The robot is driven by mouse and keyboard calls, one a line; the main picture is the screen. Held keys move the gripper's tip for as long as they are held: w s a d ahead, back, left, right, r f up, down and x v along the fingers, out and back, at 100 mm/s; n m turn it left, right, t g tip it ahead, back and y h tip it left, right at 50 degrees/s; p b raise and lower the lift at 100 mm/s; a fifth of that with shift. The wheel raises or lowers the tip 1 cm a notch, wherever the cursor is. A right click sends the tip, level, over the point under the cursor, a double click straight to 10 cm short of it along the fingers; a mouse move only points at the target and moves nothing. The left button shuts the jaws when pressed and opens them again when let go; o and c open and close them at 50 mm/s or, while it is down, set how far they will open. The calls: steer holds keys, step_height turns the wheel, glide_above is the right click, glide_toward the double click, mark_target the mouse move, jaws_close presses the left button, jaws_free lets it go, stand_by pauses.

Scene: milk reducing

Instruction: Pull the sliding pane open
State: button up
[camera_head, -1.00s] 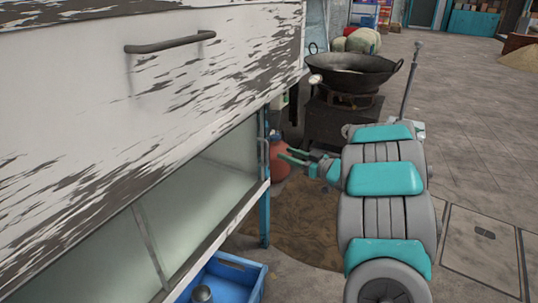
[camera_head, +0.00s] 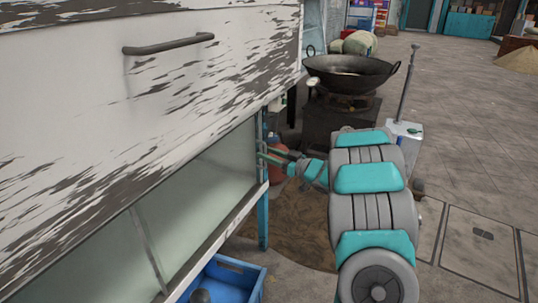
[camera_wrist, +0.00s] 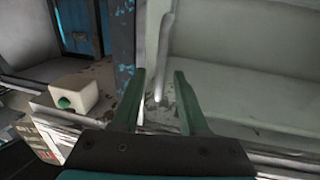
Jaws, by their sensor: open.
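The frosted sliding pane (camera_head: 208,188) sits low in the cabinet front, under the worn white panel. It also shows in the wrist view (camera_wrist: 255,92), on the right. Its pale upright handle (camera_wrist: 164,55) is near the left edge of the pane in the wrist view. My gripper (camera_head: 265,155) is at the far right end of the pane in the head view. In the wrist view my gripper (camera_wrist: 160,82) is open, with the lower part of the handle showing between its two fingers. I cannot tell whether either finger touches the handle.
A dark grey handle (camera_head: 168,45) sticks out from the white upper panel (camera_head: 75,95). A blue crate (camera_head: 236,279) stands below the pane. A black wok (camera_head: 350,72) on a stove stands beyond my gripper. The paved floor at right is mostly clear.

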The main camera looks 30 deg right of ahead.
jaws_close()
stand_by(1.4)
